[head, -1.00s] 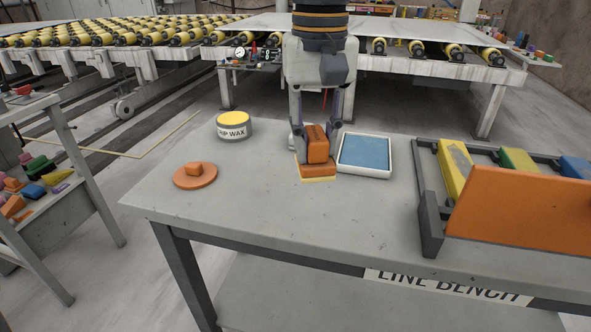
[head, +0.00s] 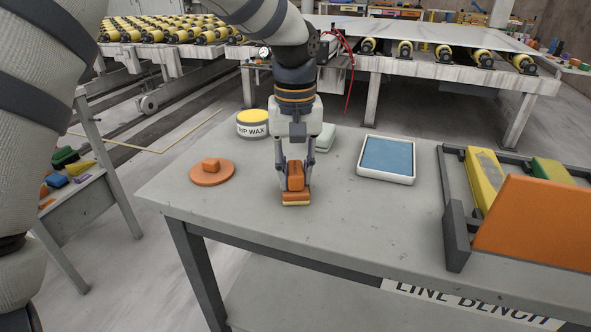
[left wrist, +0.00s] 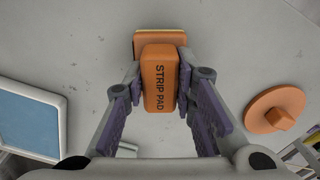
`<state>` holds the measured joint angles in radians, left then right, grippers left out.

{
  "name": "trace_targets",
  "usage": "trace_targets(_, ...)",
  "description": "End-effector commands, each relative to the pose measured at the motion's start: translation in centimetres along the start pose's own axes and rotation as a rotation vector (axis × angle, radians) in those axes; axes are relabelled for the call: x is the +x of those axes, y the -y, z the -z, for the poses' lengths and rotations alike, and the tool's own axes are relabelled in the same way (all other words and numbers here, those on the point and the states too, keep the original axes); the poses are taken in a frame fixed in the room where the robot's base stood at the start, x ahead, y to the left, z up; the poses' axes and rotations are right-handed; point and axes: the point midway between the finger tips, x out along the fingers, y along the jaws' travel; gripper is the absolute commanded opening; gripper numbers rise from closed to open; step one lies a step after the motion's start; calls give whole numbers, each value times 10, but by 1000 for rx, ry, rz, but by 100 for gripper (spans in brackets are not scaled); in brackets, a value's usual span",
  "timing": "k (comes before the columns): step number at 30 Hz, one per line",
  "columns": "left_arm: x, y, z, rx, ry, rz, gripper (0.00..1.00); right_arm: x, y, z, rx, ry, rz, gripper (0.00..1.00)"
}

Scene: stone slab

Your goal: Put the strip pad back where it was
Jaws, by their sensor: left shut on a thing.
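The strip pad (head: 295,177) is an orange block with a raised grip and a pale yellow underside. Its lettered grip (left wrist: 159,80) shows in the left wrist view. My left gripper (head: 294,172) is shut on this grip from above, one finger on each side. The pad is over the front middle of the bench, between the orange disc and the blue-topped tray. I cannot tell whether its underside touches the bench. My right gripper is not in view.
On the bench (head: 330,220) are an orange disc with a knob (head: 212,177), a wax tin (head: 252,130), a blue-topped white tray (head: 387,158) and a pale block (head: 326,137) behind my gripper. A rack (head: 455,225) with coloured blocks and an orange panel stands right. The front middle is clear.

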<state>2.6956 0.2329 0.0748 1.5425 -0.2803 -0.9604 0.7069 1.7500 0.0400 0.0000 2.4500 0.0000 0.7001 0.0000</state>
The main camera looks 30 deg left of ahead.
Motion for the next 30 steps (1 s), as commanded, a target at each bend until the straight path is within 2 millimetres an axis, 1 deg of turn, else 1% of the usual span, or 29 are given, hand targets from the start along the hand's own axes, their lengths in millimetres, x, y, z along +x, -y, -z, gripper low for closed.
trace_targets(1,1,0,0,0,0,1,0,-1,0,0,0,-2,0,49)
trace_targets(2,2,0,0,0,0,0,29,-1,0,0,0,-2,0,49)
trace_targets(3,1,0,0,0,0,0,38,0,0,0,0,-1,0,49)
trace_targets(4,1,0,0,0,1,0,45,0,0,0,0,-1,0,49)
trace_targets(12,1,0,0,0,1,1,45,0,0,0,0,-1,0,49)
trace_targets(14,-2,0,0,0,1,0,45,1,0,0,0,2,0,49)
trace_targets(17,-20,0,1,-1,-4,-2,45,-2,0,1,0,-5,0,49)
trace_targets(21,-60,-1,1,-1,-6,-3,45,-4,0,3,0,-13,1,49)
trace_targets(24,-86,0,1,-1,-4,-1,45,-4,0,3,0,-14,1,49)
trace_targets(27,-105,0,1,-2,-1,0,45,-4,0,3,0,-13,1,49)
trace_targets(30,-116,0,1,-2,1,2,45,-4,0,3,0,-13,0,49)
